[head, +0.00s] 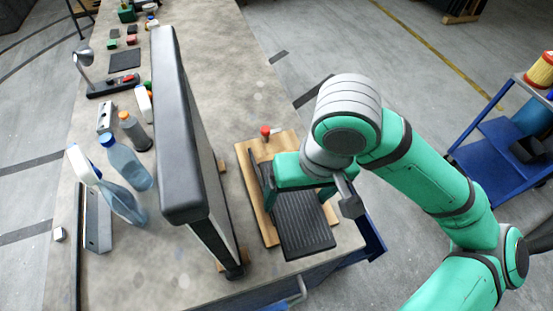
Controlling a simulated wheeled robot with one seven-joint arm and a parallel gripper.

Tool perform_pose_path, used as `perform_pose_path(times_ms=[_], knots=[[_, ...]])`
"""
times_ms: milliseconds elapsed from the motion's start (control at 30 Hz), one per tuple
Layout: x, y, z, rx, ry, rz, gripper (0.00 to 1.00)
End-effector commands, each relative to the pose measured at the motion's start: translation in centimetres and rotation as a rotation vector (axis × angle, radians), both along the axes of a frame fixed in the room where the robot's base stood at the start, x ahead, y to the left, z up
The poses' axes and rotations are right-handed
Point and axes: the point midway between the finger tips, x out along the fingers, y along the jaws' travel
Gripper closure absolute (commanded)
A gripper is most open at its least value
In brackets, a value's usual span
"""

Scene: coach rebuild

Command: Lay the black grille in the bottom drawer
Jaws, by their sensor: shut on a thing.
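The black grille (305,232) is a dark ribbed panel over a wooden board (256,217) at the bench's near right corner. My gripper (299,196) points down over the grille, its two fingers at the grille's opposite long sides, shut on it. I cannot tell whether the grille touches the board or hangs just above it. A blue drawer edge (375,241) juts out from the bench's right side, below the top. Its inside is mostly hidden, and I cannot tell which drawer it is.
A tall black padded panel (178,120) stands upright left of the board. A red-topped object (266,131) stands at the board's far end. Bottles (124,162) and small tools fill the bench's left. A blue cart (500,143) stands at right; floor lies between.

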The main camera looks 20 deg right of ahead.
Motion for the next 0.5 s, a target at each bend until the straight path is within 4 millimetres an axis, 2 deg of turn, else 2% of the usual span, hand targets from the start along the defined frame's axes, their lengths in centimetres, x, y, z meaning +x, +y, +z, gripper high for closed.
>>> perform_pose_path(times_ms=[367, 500], knots=[[-0.06, -0.02, 0.09, 0.0, -0.001, 0.0, 0.56], [0.61, -0.1, -0.2, 0.002, 0.0, -0.001, 0.56]])
